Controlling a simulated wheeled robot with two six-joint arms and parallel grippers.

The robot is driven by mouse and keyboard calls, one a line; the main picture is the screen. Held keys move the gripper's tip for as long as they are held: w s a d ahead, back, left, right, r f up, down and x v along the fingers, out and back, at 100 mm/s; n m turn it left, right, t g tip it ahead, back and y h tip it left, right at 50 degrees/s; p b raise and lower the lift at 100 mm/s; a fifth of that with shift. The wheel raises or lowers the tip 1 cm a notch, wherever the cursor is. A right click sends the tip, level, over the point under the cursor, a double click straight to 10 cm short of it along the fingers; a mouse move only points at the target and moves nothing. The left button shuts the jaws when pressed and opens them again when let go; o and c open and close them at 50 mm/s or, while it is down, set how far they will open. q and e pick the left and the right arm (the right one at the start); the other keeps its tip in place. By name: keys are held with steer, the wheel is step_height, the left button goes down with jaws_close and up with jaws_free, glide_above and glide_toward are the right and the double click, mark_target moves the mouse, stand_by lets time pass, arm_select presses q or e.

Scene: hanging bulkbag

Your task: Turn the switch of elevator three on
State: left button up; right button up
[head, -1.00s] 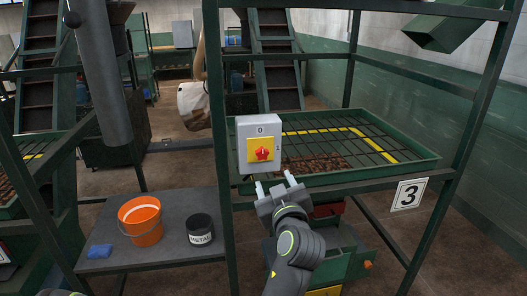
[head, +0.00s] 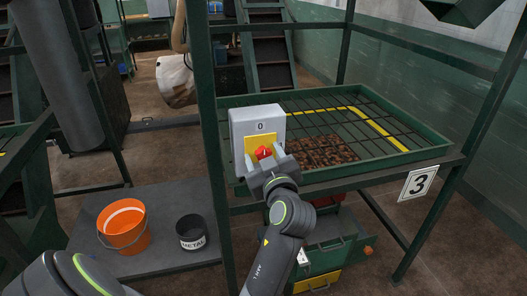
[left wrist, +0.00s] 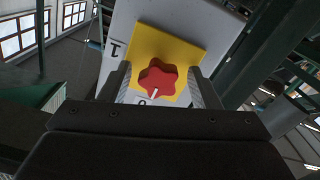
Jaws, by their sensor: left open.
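The switch is a red star-shaped knob (head: 263,152) on a yellow plate on the front of a grey box (head: 257,122). The box is on the green frame marked by a number 3 sign (head: 417,183). My left gripper (head: 266,162) is open right in front of the knob. In the left wrist view the knob (left wrist: 158,78) shows between the two open fingers (left wrist: 160,92), with the yellow plate (left wrist: 165,50) behind it. The knob's white mark points toward the 0; the 1 is at the side. Whether the fingers touch the knob is unclear. My right gripper is out of view.
A green tray (head: 425,157) with a black grid and brown lumps lies behind the box. A green post (head: 207,110) stands just left of it.

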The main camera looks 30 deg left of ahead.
arm_select(q)
steer(key=shift+s+d+r, duration=0.15)
steer(key=shift+s+d, duration=0.1)
steer(key=shift+d, duration=0.05)
steer(key=shift+c, duration=1.7)
steer(key=c, duration=0.6)
steer(key=shift+c, duration=0.2)
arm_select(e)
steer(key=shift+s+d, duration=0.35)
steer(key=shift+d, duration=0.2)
